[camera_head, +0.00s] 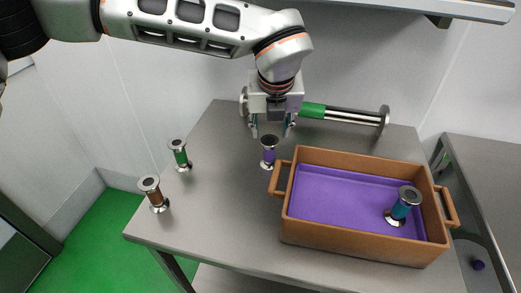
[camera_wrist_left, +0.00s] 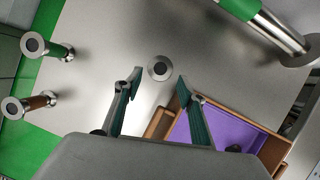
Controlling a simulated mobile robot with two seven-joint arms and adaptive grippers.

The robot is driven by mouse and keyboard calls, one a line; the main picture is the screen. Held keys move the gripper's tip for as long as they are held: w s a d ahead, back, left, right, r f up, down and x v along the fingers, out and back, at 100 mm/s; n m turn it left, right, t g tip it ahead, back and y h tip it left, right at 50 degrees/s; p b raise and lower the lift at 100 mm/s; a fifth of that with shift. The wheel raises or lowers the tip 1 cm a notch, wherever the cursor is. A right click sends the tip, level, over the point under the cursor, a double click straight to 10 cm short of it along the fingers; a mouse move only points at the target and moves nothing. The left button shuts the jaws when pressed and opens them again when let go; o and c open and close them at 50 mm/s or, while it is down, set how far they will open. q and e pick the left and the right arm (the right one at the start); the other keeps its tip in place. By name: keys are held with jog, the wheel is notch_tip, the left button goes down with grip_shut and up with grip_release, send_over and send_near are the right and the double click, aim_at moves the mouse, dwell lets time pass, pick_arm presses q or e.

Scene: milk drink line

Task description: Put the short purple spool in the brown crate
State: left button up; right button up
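The short purple spool (camera_head: 269,152) stands upright on the grey table, just left of the brown crate. In the left wrist view its round metal top (camera_wrist_left: 160,68) shows between and a little beyond the fingertips. My left gripper (camera_head: 271,130) is above the spool, fingers apart and empty; its open fingers also show in the left wrist view (camera_wrist_left: 159,88). The brown crate (camera_head: 350,250) has a purple floor and a handle at each end; its corner shows in the left wrist view (camera_wrist_left: 270,150). My right gripper is not in view.
A short blue spool (camera_head: 403,206) stands inside the crate at its right. A green spool (camera_head: 179,154) and a brown spool (camera_head: 153,193) stand at the table's left. A long green spool (camera_head: 340,115) lies behind my gripper. A shelf (camera_head: 440,8) hangs above.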

aim_at(269, 149)
pick_arm(q)
jog(key=x, duration=1.1)
jog(key=shift+f, duration=0.35)
jog(key=shift+r, duration=0.1)
grip_shut()
